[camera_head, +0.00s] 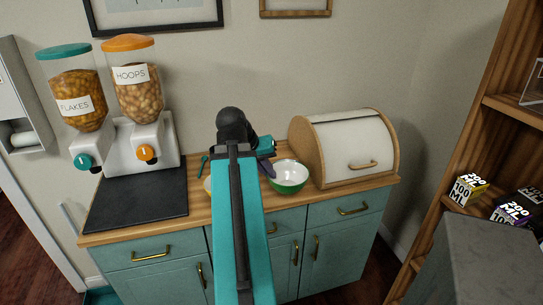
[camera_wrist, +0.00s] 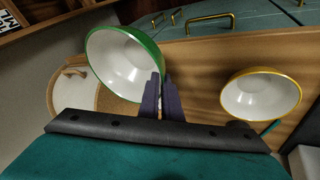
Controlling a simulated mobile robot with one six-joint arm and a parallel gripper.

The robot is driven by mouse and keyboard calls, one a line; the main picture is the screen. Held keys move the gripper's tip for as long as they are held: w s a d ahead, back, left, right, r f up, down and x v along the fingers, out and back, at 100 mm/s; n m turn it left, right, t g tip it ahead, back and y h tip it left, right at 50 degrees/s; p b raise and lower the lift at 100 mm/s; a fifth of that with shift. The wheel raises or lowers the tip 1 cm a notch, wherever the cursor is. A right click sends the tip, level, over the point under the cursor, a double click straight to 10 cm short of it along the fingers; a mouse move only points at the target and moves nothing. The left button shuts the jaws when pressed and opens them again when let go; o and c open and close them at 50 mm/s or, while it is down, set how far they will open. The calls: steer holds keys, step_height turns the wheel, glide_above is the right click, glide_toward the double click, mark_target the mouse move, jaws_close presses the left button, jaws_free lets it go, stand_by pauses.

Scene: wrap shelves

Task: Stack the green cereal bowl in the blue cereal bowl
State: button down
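The green cereal bowl (camera_head: 290,187), green outside and white inside, is right of my arm in the head view, by the front of the counter. In the wrist view the green bowl (camera_wrist: 122,62) is at upper left, its rim reaching my fingers. My gripper (camera_wrist: 163,78) has its dark fingers close together with the bowl's rim between them, so it looks shut on it. Whether the bowl touches the counter is unclear. In the head view my gripper (camera_head: 267,168) is partly hidden by my wrist. I see no blue bowl in either view.
A yellow-rimmed bowl (camera_wrist: 261,95) stands on the wooden counter (camera_wrist: 205,75), mostly behind my arm in the head view. A bread box (camera_head: 350,148) is close on the right. Cereal dispensers (camera_head: 135,145) and a dark mat (camera_head: 137,198) are left. A shelf (camera_head: 480,125) stands far right.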

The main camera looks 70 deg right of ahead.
steer(key=shift+w+d+r+p, duration=0.15)
steer(key=shift+d+p, duration=0.45)
steer(key=shift+p, duration=1.65)
steer(key=w+d+p, duration=0.1)
steer(key=d, duration=0.3)
steer(key=w+d+f+p, duration=0.1)
steer(key=w+d, duration=0.1)
steer(key=d, duration=0.2)
steer(key=w+d+p, duration=0.1)
steer(key=d, duration=0.3)
steer(key=shift+w+d+f+p, duration=0.15)
steer(key=shift+d+f+p, duration=0.2)
steer(key=shift+d, duration=0.05)
steer(key=shift+f, duration=0.15)
steer(key=shift+f+p, duration=0.75)
steer(key=shift+f, duration=0.85)
steer(key=shift+a+f+b, duration=0.25)
steer(key=shift+f+b, duration=0.15)
steer(key=shift+f, duration=0.3)
steer(key=c, duration=2)
jaws_free()
steer(key=shift+s+f, duration=0.1)
steer(key=shift+s, duration=0.1)
steer(key=shift+w, duration=0.1)
